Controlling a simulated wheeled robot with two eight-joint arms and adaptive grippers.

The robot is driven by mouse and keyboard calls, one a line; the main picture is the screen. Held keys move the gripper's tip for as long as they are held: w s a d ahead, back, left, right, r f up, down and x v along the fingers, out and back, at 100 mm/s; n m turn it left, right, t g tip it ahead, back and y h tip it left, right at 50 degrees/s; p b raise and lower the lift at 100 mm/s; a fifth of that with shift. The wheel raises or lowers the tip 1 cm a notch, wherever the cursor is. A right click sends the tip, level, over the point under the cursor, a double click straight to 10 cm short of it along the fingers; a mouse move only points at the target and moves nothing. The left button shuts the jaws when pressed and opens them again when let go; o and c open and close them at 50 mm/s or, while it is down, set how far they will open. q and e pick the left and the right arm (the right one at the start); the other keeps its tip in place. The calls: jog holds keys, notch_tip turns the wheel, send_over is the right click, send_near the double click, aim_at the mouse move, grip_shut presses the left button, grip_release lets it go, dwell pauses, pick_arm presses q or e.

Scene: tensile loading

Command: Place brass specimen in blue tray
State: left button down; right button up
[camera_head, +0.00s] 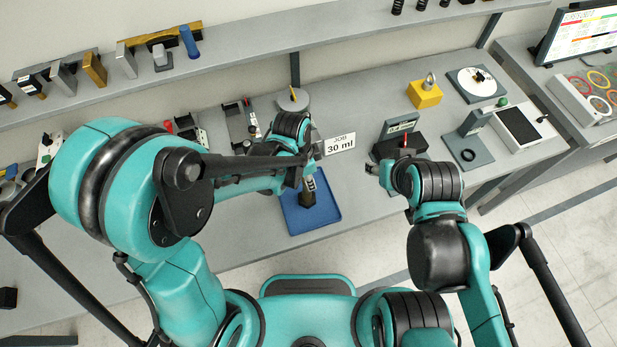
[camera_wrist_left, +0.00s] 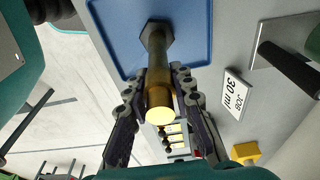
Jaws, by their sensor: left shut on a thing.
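The brass specimen (camera_wrist_left: 158,85) is a round bar with a bright yellow end face and a dark, wider far end. My left gripper (camera_wrist_left: 158,88) is shut around its shaft in the left wrist view. The blue tray (camera_wrist_left: 104,12) lies behind the specimen's far end; I cannot tell whether they touch. In the head view the blue tray (camera_head: 325,216) lies flat on the bench, with my left gripper (camera_head: 308,182) over it and hiding most of the specimen. My right gripper (camera_head: 378,170) is right of the tray, and its fingers are too small to read.
A "JOB 30 ml" sign (camera_head: 339,144) stands just behind the tray. A dark fixture (camera_head: 400,138) stands near my right gripper. A yellow block (camera_head: 424,94) and a grey stand (camera_head: 469,140) are further right. A shelf (camera_head: 230,54) with specimens runs along the back.

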pick_arm(q)
jog(key=shift+f, duration=0.2)
jog(key=c, duration=1.3)
grip_release()
jog(key=shift+r, duration=0.15)
